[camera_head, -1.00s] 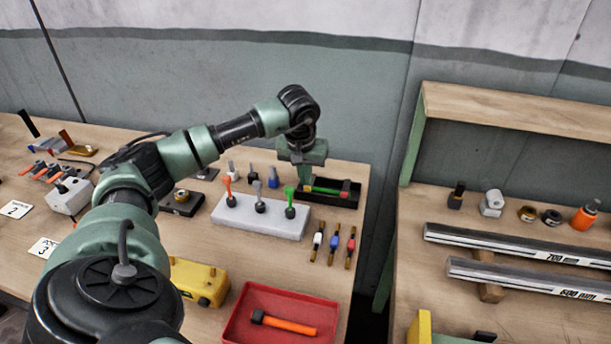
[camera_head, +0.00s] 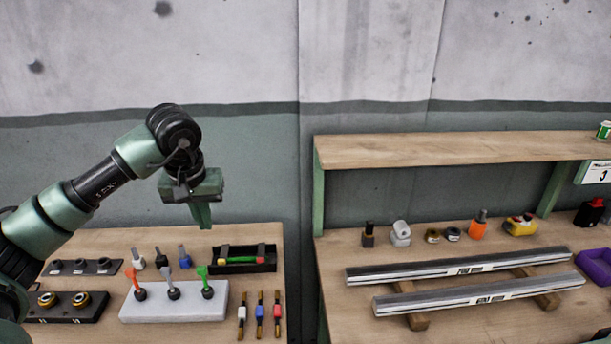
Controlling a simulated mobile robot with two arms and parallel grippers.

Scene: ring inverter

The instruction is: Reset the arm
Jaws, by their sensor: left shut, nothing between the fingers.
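My left arm comes in from the left edge. Its left gripper (camera_head: 203,214) points down, shut and empty, in the air above the back of the left workbench (camera_head: 100,240). My right gripper does not show.
Three small tools (camera_head: 259,312) lie right of the white block. Black ring holders (camera_head: 60,315) are at left. A gap separates the right bench (camera_head: 340,310), which carries two metal bars (camera_head: 455,267) on wooden supports and a raised shelf (camera_head: 440,150). A purple bin (camera_head: 598,262) is far right.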

